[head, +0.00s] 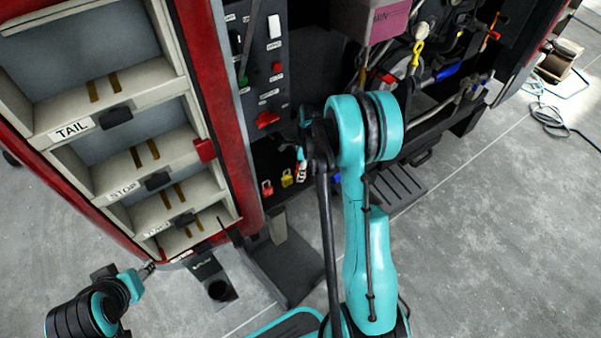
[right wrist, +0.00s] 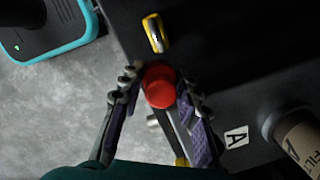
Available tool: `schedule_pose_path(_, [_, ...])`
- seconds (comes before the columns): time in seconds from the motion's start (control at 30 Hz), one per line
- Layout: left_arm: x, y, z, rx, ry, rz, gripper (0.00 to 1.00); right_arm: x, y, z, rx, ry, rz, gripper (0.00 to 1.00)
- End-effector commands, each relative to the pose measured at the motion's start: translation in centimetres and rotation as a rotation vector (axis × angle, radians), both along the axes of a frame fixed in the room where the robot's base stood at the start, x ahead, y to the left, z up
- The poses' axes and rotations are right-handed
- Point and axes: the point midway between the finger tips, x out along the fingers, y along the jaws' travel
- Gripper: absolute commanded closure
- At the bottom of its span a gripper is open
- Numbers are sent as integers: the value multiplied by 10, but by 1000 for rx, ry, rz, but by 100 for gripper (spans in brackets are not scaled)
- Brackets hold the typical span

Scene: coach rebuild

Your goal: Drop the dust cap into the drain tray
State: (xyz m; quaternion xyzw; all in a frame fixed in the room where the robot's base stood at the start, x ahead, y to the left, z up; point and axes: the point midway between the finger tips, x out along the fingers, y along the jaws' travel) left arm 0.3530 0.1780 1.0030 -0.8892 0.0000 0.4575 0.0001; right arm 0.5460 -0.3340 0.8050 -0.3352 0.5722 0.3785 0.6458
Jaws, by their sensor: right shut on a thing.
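A round red cap (right wrist: 159,86), which I take for the dust cap, sits between the fingertips of my right gripper (right wrist: 156,88) in the right wrist view. That gripper is shut on it. In the head view my right gripper (head: 308,145) is at the front of the dark bay, mostly hidden by my own arm, and the cap cannot be made out. A box with a pink front (head: 388,22) and letters ending in "AIN" is at the top, probably the drain tray; its inside is hidden. My left gripper (head: 147,269) is low at the left, its jaws unclear.
Red (head: 267,188) and yellow (head: 287,179) padlock-like pieces are near my right gripper. A cylinder marked "FILT" (right wrist: 301,142) stands beside an "A" label (right wrist: 235,137). Labelled shelves (head: 68,129) fill the left. Open grey floor (head: 490,220) lies at the right.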

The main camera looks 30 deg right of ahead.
Motion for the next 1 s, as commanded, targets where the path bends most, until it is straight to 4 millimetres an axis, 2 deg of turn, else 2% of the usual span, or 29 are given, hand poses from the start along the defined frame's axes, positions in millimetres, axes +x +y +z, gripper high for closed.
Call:
schedule_pose_path(0.07, [0, 0, 11, 0, 0, 0, 56, -1, 0, 20, 0, 0, 0, 83])
schedule_pose_path(0.3, [0, 0, 27, 0, 0, 0, 56, -52, -26, 51, 0, 0, -4, 83])
schedule_pose_path(0.5, [0, 0, 37, 0, 0, 0, 56, -86, -43, 72, 0, -1, -2, 83])
schedule_pose_path(0.67, [0, 0, 42, 0, 0, 0, 56, -100, -52, 81, -1, 1, -20, 83])
schedule_pose_path(0.83, [0, 0, 50, 0, 0, 0, 56, -99, -70, 86, -8, 8, -228, 83])
schedule_pose_path(1.0, [0, 0, 61, 0, 0, 0, 56, -92, -101, 90, -15, 12, -611, 83])
